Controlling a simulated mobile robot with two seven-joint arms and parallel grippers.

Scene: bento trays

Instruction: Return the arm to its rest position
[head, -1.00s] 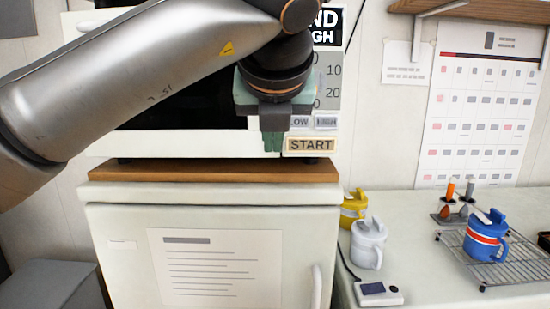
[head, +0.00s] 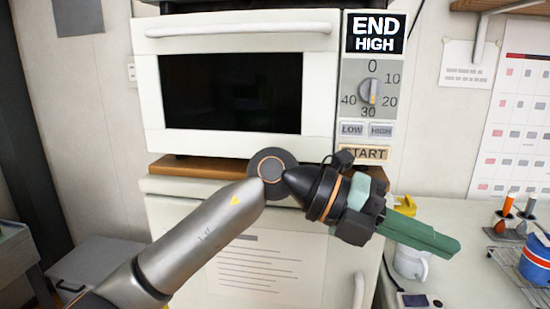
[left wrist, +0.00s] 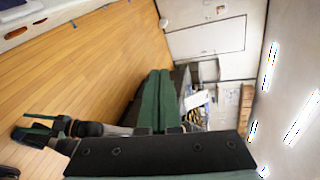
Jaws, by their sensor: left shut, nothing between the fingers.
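My left arm comes in from the bottom left of the head view and bends in front of the microwave (head: 240,35). My left gripper (head: 450,246) points to the lower right, in front of the cabinet's right side and the counter. Its green fingers are together and hold nothing. In the left wrist view the green fingers (left wrist: 158,85) also lie side by side, with the floor and a white wall behind them. My right gripper does not show clearly in the head view.
The microwave door is shut and its display (head: 375,34) reads END HIGH. It stands on a wooden board over a white cabinet (head: 330,275). On the counter are a white mug (head: 410,264), a yellow mug (head: 405,206), a small device (head: 415,300) and a blue mug (head: 537,262) on a rack.

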